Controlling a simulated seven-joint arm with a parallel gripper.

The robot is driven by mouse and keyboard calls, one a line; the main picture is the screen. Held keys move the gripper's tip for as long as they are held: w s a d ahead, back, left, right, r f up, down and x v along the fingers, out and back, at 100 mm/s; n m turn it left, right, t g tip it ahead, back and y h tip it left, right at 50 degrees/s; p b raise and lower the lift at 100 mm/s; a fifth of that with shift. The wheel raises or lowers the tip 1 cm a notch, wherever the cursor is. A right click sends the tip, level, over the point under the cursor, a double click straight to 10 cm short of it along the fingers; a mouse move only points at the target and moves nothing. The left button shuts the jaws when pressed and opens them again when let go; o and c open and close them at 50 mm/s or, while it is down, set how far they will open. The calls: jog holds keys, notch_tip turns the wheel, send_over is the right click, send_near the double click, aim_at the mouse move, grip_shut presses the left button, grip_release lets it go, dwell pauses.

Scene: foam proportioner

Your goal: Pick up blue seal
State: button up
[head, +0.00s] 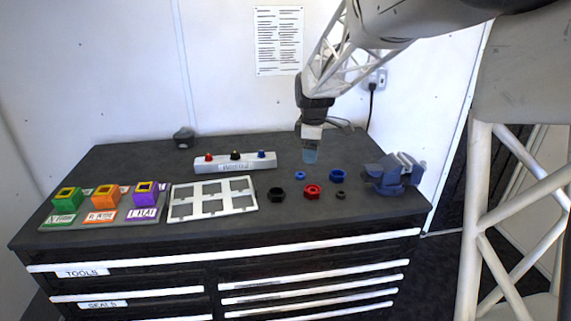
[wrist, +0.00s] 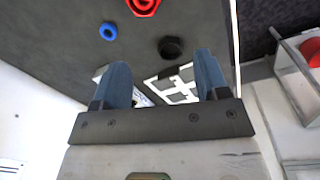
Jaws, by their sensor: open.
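The blue seal (head: 300,175) is a small blue ring lying flat on the dark tabletop, left of a larger blue nut (head: 337,176). It also shows in the wrist view (wrist: 108,31), up and left of my fingers. My gripper (head: 310,156) points down, just above and slightly right of the seal in the head view; its height above the table is hard to judge. In the wrist view my gripper (wrist: 164,70) has its two blue fingers wide apart, with nothing held between them. The seal is apart from both fingers.
A black nut (head: 276,194), red nut (head: 312,191) and small dark ring (head: 340,195) lie close by. A white frame tray (head: 212,214) and colored holders (head: 104,198) are left. A white button panel (head: 235,165) stands behind; a blue vise (head: 388,176) is right.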

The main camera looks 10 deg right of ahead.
aim_at(301, 174)
jog(key=w+f+n, duration=0.1)
jog(key=w+f, duration=0.2)
jog(key=w, duration=0.1)
jog(key=w+f+n, duration=0.2)
jog(key=w+f, duration=0.1)
jog(key=w, duration=0.2)
jog(key=w+f+n, duration=0.2)
jog(key=w+f, duration=0.1)
jog(key=w, duration=0.2)
jog(key=shift+d+g, duration=0.15)
jog(key=shift+g, duration=0.25)
jog(key=shift+f, duration=0.1)
jog(key=shift+f, duration=1.2)
jog(key=shift+f, duration=0.1)
jog(key=shift+d+f, duration=0.1)
jog(key=shift+f, duration=2.4)
jog(key=shift+c, duration=0.3)
jog(key=c, duration=0.9)
